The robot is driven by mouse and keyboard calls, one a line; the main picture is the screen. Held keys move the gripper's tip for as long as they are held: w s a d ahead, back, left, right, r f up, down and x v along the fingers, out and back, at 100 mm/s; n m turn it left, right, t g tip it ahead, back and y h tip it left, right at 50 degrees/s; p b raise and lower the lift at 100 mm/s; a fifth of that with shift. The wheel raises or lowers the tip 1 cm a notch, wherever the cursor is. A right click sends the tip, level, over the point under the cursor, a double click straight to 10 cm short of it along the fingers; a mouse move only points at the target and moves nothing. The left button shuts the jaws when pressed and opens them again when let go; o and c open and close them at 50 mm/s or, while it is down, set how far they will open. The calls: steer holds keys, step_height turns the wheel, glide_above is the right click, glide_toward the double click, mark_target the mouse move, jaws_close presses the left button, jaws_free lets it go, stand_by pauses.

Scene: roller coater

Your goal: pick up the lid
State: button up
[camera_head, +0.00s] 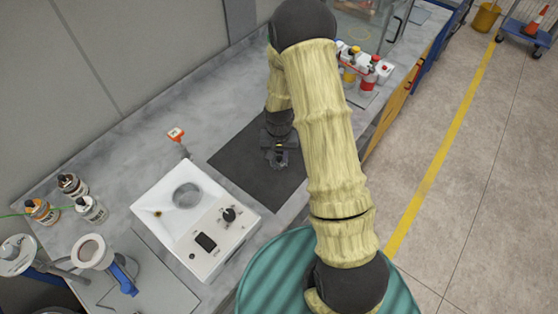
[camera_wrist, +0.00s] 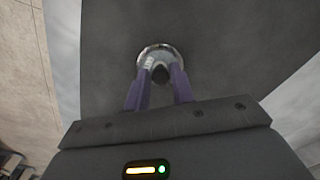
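The lid (camera_wrist: 148,52) is a small round shiny metal disc with a dark knob (camera_wrist: 160,74) in its middle. It shows in the wrist view over the dark mat, just beyond my fingertips. My gripper (camera_wrist: 161,78) has its two purple-grey fingers apart, one on each side of the knob. I cannot see contact between fingers and knob. In the head view, my gripper (camera_head: 279,160) points down low over the dark mat (camera_head: 235,160), and the lid is mostly hidden beneath it.
A white scale-like device (camera_head: 175,235) stands left of the mat, with an orange-tagged item (camera_head: 176,134) behind it. Small bottles (camera_head: 92,210) stand at the left. Red-capped and yellow bottles (camera_head: 367,80) stand at the back right. A green ribbed drum (camera_head: 265,285) is in front.

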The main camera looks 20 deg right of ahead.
mark_target(279, 158)
jaws_close()
step_height(279, 158, up, 10)
steer(key=b, duration=0.2)
stand_by(0.4)
steer(key=shift+f, duration=0.1)
stand_by(0.4)
